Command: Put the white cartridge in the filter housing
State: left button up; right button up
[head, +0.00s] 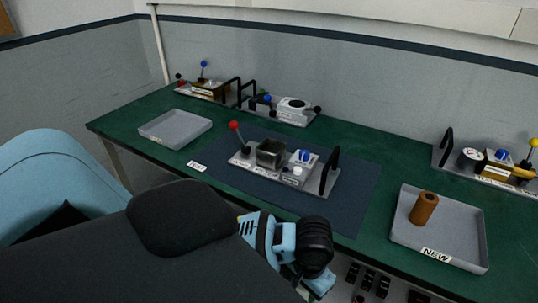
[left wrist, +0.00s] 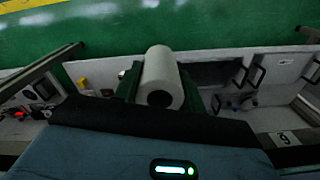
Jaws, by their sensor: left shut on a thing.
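The white cartridge (left wrist: 161,72) is a white cylinder with a dark round hole in its near end. In the head view my left gripper (head: 312,248) is at the table's front edge, below the central module; the cartridge cannot be made out there. My right gripper is not in view.
The module stands on a dark blue mat (head: 345,199), with a black handle (head: 329,172) at its right. The NEW tray (head: 470,225) at right holds a brown cylinder (head: 423,208). A grey tray (head: 175,129) at left looks empty. Other modules stand behind and at right.

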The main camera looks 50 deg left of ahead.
aim_at(271, 160)
jog(key=k+j+z, duration=0.2)
jog(key=j, duration=0.25)
jog(key=k+j+z, duration=0.15)
jog(key=j, duration=0.35)
jog(key=k+j+z, duration=0.2)
jog(key=j, duration=0.25)
jog(key=k+j+z, duration=0.15)
jog(key=j, duration=0.25)
jog(key=k+j+z, duration=0.2)
jog(key=j, duration=0.2)
jog(key=k+j, duration=0.2)
jog(key=j, duration=0.15)
jog(key=k+j+z, duration=0.15)
jog(key=j, duration=0.2)
jog(key=k, duration=0.05)
